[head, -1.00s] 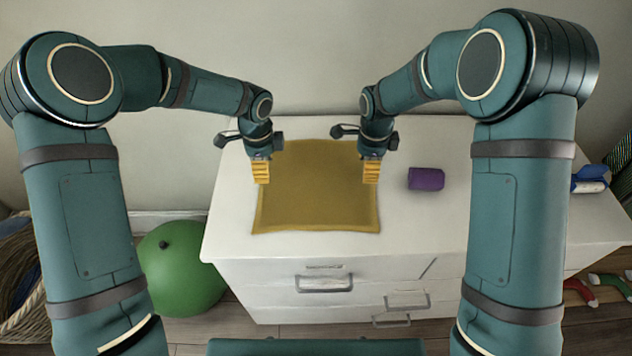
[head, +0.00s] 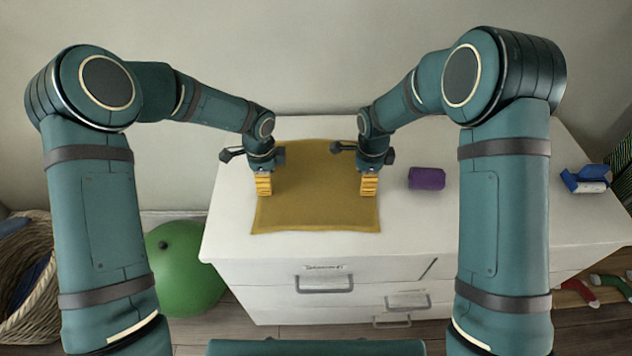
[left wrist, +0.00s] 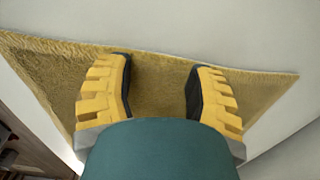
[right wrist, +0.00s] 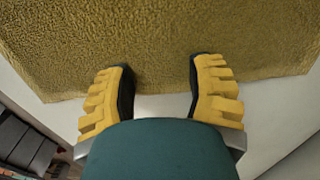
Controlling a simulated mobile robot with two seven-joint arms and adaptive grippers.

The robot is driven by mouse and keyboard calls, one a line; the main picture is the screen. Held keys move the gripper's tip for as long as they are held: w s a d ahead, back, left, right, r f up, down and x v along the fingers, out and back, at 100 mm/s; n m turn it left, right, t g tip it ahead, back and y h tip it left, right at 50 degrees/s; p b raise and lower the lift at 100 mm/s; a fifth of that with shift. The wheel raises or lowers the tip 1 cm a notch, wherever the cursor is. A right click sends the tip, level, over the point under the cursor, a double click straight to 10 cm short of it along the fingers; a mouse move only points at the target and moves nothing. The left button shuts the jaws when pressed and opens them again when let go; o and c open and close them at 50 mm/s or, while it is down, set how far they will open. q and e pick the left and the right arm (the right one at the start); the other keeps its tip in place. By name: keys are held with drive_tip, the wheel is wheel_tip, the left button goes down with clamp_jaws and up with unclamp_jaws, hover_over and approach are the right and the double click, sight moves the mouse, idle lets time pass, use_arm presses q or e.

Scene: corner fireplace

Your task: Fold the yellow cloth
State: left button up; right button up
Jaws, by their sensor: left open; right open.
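The yellow cloth (head: 315,212) lies flat and spread out on top of the white dresser. My left gripper (head: 264,194) is over the cloth's left edge, and my right gripper (head: 369,194) is over its right edge. In the left wrist view, the open fingers (left wrist: 160,85) have the cloth (left wrist: 160,90) between and beyond them. In the right wrist view, the open fingers (right wrist: 160,85) point at the cloth's edge, with the cloth (right wrist: 160,40) beyond them. Both grippers are empty. I cannot tell whether the fingertips touch the cloth.
A purple roll (head: 426,178) lies right of the cloth on the white dresser (head: 480,235). A blue and white object (head: 587,181) is at the dresser's right end. A green ball (head: 185,268) and a woven basket (head: 30,290) stand on the floor at left.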

use_arm(q)
drive_tip(key=c, duration=0.8)
use_arm(e)
drive_tip(key=c, duration=0.8)
use_arm(q)
drive_tip(key=shift+f, duration=0.15)
clamp_jaws()
use_arm(e)
drive_tip(key=shift+f, duration=0.1)
clamp_jaws()
use_arm(q)
drive_tip(key=shift+s, duration=0.1)
use_arm(e)
drive_tip(key=shift+s, duration=0.1)
